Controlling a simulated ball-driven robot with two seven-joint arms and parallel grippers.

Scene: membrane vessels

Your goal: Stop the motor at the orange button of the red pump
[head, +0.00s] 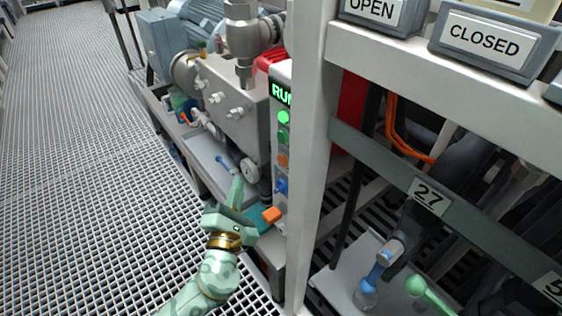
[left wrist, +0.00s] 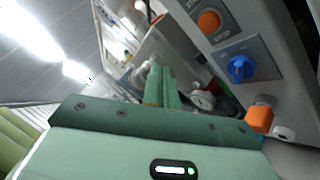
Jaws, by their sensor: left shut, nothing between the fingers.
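The orange button (head: 282,160) sits on the narrow grey control panel of the pump, below a green button (head: 284,117) and above a blue knob (head: 281,186). A green lit display reading "RU…" (head: 281,94) is at the panel top, partly hidden by a post. A red part (head: 270,60) shows behind the panel. My left gripper (head: 237,185) is shut and empty, left of the panel and lower than the orange button, apart from it. In the left wrist view the orange button (left wrist: 208,21) is above and right of my shut fingers (left wrist: 162,85). My right gripper is not in view.
A pale upright post (head: 312,160) stands just right of the panel. An orange block-shaped part (head: 272,214) sticks out low by my gripper. The grey pump block (head: 225,100) is behind. Blue (head: 371,280) and green (head: 415,285) handles are at lower right. Grating floor at left is free.

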